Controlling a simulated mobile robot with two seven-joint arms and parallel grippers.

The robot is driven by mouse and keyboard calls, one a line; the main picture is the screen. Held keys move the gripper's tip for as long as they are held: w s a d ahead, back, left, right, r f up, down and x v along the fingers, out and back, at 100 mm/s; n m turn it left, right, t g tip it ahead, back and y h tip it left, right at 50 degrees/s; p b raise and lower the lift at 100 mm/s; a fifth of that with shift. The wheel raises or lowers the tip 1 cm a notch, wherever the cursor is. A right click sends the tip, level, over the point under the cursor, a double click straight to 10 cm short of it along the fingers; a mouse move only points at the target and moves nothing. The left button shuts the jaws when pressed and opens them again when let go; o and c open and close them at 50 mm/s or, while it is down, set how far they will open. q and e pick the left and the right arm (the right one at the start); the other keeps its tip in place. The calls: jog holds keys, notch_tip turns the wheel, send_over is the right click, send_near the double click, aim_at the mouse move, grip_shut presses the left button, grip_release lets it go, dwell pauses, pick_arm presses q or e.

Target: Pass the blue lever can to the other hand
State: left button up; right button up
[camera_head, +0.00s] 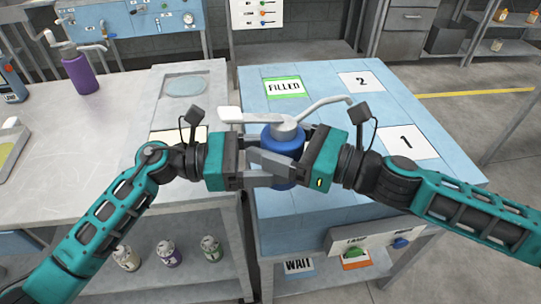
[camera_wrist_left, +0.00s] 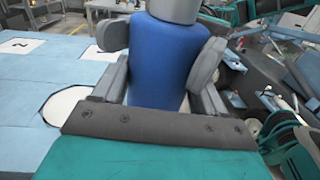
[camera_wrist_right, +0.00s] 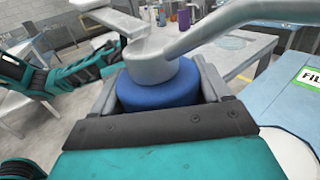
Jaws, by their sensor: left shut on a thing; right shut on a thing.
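The blue lever can (camera_head: 283,143) has a grey top with a lever and a spout. It is held upright between my two grippers, in front of the blue table's marked top. My left gripper (camera_head: 268,168) is shut on the can from the left; in the left wrist view the blue body (camera_wrist_left: 165,60) sits between its fingers. My right gripper (camera_head: 296,150) is shut on the can from the right; in the right wrist view the grey top (camera_wrist_right: 155,62) and blue body (camera_wrist_right: 158,93) show between its fingers. Parts of the can are hidden behind the fingers.
The blue table (camera_head: 320,85) bears a green FILLED card (camera_head: 284,88) and cards 2 (camera_head: 360,81) and 1 (camera_head: 406,141). A grey workbench (camera_head: 120,125) stands left, with a purple lever can (camera_head: 80,75). Several small cans stand on the shelf below.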

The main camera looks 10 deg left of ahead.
pick_arm(q)
jog(key=c, duration=0.6)
pick_arm(e)
jog(key=o, duration=1.3)
